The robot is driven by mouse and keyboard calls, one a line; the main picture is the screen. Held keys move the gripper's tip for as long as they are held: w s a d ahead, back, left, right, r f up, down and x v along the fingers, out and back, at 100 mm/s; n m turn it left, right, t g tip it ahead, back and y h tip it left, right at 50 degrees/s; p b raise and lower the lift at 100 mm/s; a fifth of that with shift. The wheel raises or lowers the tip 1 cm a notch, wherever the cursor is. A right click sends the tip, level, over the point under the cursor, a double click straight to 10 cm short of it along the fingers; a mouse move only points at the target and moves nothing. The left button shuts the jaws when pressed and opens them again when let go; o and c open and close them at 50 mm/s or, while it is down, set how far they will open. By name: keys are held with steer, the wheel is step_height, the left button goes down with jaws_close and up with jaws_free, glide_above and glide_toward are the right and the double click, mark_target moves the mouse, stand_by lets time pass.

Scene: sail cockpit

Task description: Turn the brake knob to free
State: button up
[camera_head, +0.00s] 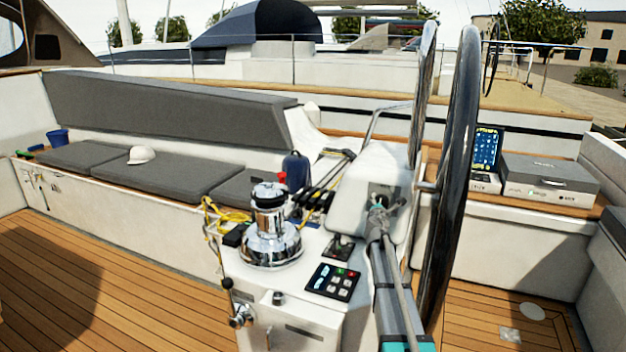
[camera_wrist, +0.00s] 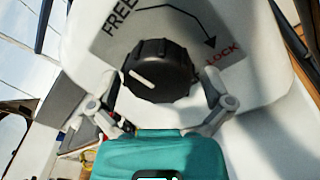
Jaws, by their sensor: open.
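The brake knob (camera_wrist: 165,62) is a black, ridged round knob with a white line on its face. It sits on a white housing (camera_head: 372,172) beside the wheel. In the wrist view, "FREE" is printed upper left of the knob and "LOCK" in red at its right, joined by a dark arrow. The white line slants on the knob's left part; which label it marks is unclear. My gripper (camera_wrist: 162,100) is open, with one finger on each side of the knob, apparently not touching it. In the head view, my gripper (camera_head: 384,208) is at the housing and mostly hides the knob.
The large black steering wheel (camera_head: 455,170) stands just right of my arm. A chrome winch (camera_head: 270,228) and a button panel (camera_head: 333,282) are on the console to the left. A grey case (camera_head: 548,172) and a screen (camera_head: 487,148) are farther right. The left deck (camera_head: 120,275) is clear.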

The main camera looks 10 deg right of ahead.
steer(key=s+a+f+m+g, duration=0.3)
steer(key=s+f+m, duration=0.1)
steer(key=s, duration=0.3)
steer(key=s+a+f+m+g, duration=0.3)
steer(key=s+a+m, duration=0.1)
steer(key=s+m, duration=0.2)
steer(key=s+a+f+m+g+y, duration=0.1)
steer(key=s+a+f+m+g, duration=0.2)
steer(key=s+m, duration=0.3)
steer(key=shift+s+a+f, duration=0.2)
steer(key=shift+s+f, duration=0.6)
steer(key=shift+f, duration=0.05)
steer(key=s+a+f+m+g+y, duration=0.3)
steer(key=s+a, duration=0.5)
steer(key=s, duration=0.2)
steer(key=s+a+f+m+g+y, duration=0.3)
steer(key=s+a+y, duration=0.1)
steer(key=s+a, duration=0.5)
step_height(320, 180, up, 17)
steer(key=s+p, duration=0.1)
steer(key=p, duration=1.6)
steer(key=shift+d+g, duration=0.3)
steer(key=shift+d, duration=0.05)
steer(key=shift+d, duration=0.1)
